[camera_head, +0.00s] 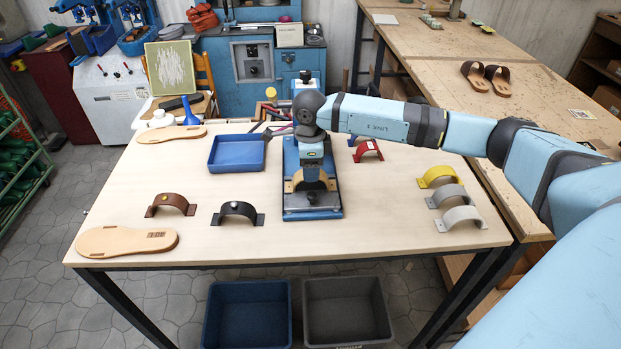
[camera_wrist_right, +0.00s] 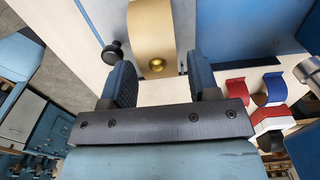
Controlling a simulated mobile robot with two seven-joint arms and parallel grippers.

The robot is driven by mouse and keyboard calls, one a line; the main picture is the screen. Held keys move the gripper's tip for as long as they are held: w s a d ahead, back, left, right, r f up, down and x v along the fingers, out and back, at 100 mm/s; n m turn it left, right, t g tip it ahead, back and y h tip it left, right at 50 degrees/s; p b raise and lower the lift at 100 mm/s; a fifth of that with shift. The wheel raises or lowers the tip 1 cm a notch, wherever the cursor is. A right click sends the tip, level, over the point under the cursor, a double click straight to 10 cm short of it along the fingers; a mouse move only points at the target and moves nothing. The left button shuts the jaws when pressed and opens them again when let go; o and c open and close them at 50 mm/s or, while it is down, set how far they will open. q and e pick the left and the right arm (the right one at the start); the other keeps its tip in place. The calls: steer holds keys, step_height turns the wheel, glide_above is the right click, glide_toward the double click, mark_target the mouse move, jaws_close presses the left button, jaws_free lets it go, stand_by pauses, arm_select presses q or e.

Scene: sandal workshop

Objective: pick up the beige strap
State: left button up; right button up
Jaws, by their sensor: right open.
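The beige strap (camera_head: 294,181) is an arch on the blue press-like fixture (camera_head: 334,205) in the middle of the table. In the right wrist view the beige strap (camera_wrist_right: 150,28) shows a round brass button at its near end. My right gripper (camera_head: 311,166) is above the strap, seen partly from behind. In the wrist view the right gripper (camera_wrist_right: 162,75) has its two dark fingers spread with nothing held between them. The strap appears beyond the fingertips; whether they touch it I cannot tell. My left gripper is not in view.
A blue tray (camera_head: 237,168) lies left of the fixture. A brown strap (camera_head: 172,203) and a black strap (camera_head: 238,211) lie at front left. A red strap (camera_head: 368,149) is behind right; yellow (camera_head: 438,175), grey (camera_head: 449,194) and pale (camera_head: 459,216) straps lie right. Sole (camera_head: 120,241) sits front left.

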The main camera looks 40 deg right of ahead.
step_height(320, 180, down, 4)
steer(key=shift+s+f+p, duration=0.1)
steer(key=shift+f+p, duration=0.1)
steer(key=shift+p, duration=0.25)
steer(key=shift+c, duration=0.4)
steer(key=c, duration=0.7)
steer(key=shift+o, duration=0.2)
steer(key=shift+r, duration=0.15)
